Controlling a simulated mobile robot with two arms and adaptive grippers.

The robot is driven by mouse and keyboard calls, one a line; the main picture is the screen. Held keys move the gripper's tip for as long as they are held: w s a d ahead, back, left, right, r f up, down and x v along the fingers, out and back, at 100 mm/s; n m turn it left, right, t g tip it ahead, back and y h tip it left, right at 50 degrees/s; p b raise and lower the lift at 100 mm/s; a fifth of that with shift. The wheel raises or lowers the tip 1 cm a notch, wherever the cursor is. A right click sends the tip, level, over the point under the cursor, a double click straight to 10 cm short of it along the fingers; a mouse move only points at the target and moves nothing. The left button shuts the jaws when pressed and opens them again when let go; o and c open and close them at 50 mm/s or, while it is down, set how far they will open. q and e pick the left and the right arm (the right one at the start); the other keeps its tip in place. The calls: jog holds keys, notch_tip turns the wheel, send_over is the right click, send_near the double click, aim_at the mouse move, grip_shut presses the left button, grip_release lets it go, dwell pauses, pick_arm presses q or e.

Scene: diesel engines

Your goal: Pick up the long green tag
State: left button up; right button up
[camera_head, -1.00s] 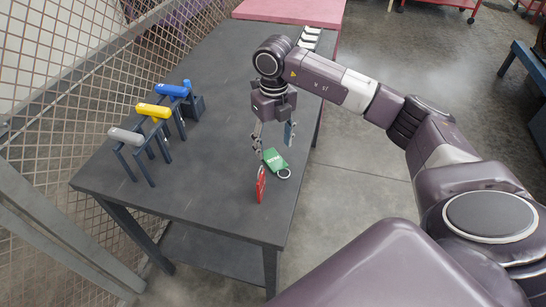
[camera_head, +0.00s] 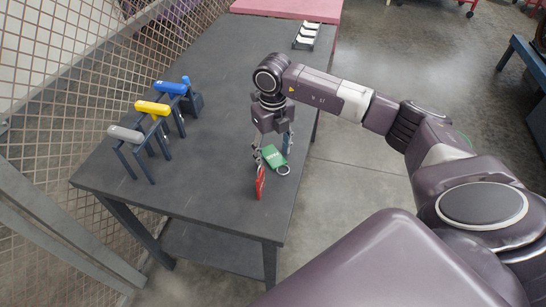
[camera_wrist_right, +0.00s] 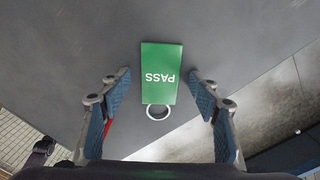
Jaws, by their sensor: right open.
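The green tag (camera_head: 274,157) lies near the right edge of the dark table, with white lettering and a ring at its near end. I cannot tell whether the fingers touch the table. My left gripper is in neither view.
Grey (camera_head: 125,134), yellow (camera_head: 153,108) and blue (camera_head: 171,88) handled objects rest on dark stands at the left. A rack with white pieces (camera_head: 306,36) is at the far right. The table's middle (camera_head: 215,130) is clear.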

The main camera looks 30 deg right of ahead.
aim_at(273, 156)
jog(key=shift+s, duration=0.1)
jog(key=c, duration=0.9)
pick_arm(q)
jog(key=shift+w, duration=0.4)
pick_arm(e)
jog(key=shift+f, duration=0.1)
jog(key=shift+c, duration=1.2)
